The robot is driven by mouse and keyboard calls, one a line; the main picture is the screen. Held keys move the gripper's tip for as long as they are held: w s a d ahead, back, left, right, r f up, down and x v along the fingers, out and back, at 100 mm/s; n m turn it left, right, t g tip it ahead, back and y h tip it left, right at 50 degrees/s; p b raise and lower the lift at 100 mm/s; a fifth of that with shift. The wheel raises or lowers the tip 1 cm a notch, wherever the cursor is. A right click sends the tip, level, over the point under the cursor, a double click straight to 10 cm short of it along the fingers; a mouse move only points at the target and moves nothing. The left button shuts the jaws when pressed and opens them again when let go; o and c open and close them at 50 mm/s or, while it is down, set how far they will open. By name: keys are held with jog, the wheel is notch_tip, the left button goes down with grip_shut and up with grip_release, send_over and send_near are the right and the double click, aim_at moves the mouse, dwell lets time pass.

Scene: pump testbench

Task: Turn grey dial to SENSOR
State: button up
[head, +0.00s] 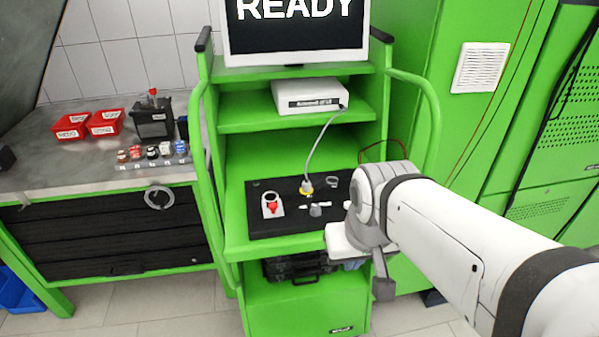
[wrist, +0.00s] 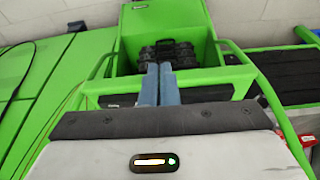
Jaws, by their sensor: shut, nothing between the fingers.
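A small grey dial (head: 316,210) stands on the black panel (head: 262,226) of the green bench in the head view, beside a white label. Its pointer setting is too small to read. In the wrist view, my gripper (wrist: 159,68) shows two blue-grey fingers lying together, shut and empty. In the head view, the white end of my arm is right of and in front of the dial, apart from it; I cannot make out the fingertips there. The dial does not show clearly in the wrist view.
A monitor (head: 296,50) reads READY. A black case (head: 298,267) lies on the lower shelf. Green handrails (head: 434,130) flank the bench.

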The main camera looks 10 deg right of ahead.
aim_at(316, 206)
jog(key=shift+o, duration=0.8)
jog(key=shift+w+r, duration=0.1)
jog(key=shift+w, duration=0.05)
jog(key=o, duration=0.7)
jog(key=w+n, duration=0.1)
jog(key=w, duration=0.3)
jog(key=w+r+n+g+p, duration=0.1)
jog(key=w+n, duration=0.1)
jog(key=w, duration=0.2)
jog(key=w+r+n, duration=0.1)
jog(key=w, duration=0.3)
jog(key=shift+w+a+n+g, duration=0.2)
jog(key=shift+w+n+g, duration=0.1)
jog(key=shift+o, duration=0.7)
jog(key=w+f+n, duration=0.1)
jog(key=w, duration=0.3)
jog(key=w+f+n+g+p, duration=0.1)
jog(key=w+n, duration=0.1)
jog(key=w, duration=0.2)
jog(key=w+f+n, duration=0.1)
jog(key=w+f, duration=0.1)
jog(key=w, duration=0.2)
jog(key=shift+w+a+n+g, duration=0.1)
jog(key=shift+a+n+g, duration=0.2)
jog(key=shift+a, duration=0.05)
jog(key=shift+w+f, duration=0.1)
jog(key=shift+f, duration=0.05)
notch_tip(316, 206, down, 8)
jog(key=shift+r+p, duration=0.25)
jog(key=shift+p, duration=0.55)
